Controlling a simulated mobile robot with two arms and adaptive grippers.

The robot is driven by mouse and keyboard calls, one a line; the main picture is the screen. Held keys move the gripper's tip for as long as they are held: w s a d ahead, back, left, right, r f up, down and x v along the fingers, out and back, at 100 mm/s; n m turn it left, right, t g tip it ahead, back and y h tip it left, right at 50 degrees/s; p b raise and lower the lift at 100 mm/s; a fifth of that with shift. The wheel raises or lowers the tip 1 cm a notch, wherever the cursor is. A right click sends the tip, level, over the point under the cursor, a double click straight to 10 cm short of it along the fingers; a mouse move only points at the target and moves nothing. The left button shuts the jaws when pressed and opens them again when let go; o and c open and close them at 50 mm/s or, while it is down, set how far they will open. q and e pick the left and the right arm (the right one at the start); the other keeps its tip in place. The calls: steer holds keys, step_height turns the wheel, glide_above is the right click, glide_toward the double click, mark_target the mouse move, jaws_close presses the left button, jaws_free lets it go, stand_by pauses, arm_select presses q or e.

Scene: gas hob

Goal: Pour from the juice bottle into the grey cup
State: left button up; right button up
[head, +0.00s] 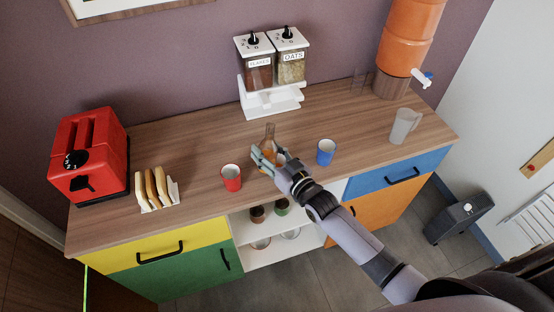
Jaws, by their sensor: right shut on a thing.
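The juice bottle (269,131), clear with orange-brown contents, stands roughly upright at the middle of the wooden counter. My right gripper (268,157) reaches in from the lower right and is shut around the bottle's body, hiding part of it. Whether the bottle's base touches the counter is hard to tell. A grey, translucent jug-like vessel (404,127) stands at the counter's right end, well apart from the gripper. No other vessel on the counter looks grey. My left gripper is not in view.
A red cup (231,179) stands left of the bottle and a blue cup (325,152) right of it. A cereal dispenser (270,75) is behind. A red toaster (88,155) and toast rack (157,190) are left; an orange drink dispenser (408,40) is back right.

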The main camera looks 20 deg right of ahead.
mark_target(274, 141)
steer(key=shift+w+d+f+n+b, duration=0.2)
steer(key=shift+w+d+n+b, duration=0.3)
steer(key=shift+n, duration=0.4)
steer(key=shift+d+r+p, duration=0.2)
steer(key=shift+r+p, duration=0.05)
steer(key=shift+p, duration=0.2)
steer(key=shift+f, duration=0.1)
steer(key=shift+s+a+r+p, duration=0.1)
steer(key=shift+r+p, duration=0.3)
steer(key=shift+r, duration=0.2)
step_height(274, 141, up, 3)
steer(key=p, duration=0.3)
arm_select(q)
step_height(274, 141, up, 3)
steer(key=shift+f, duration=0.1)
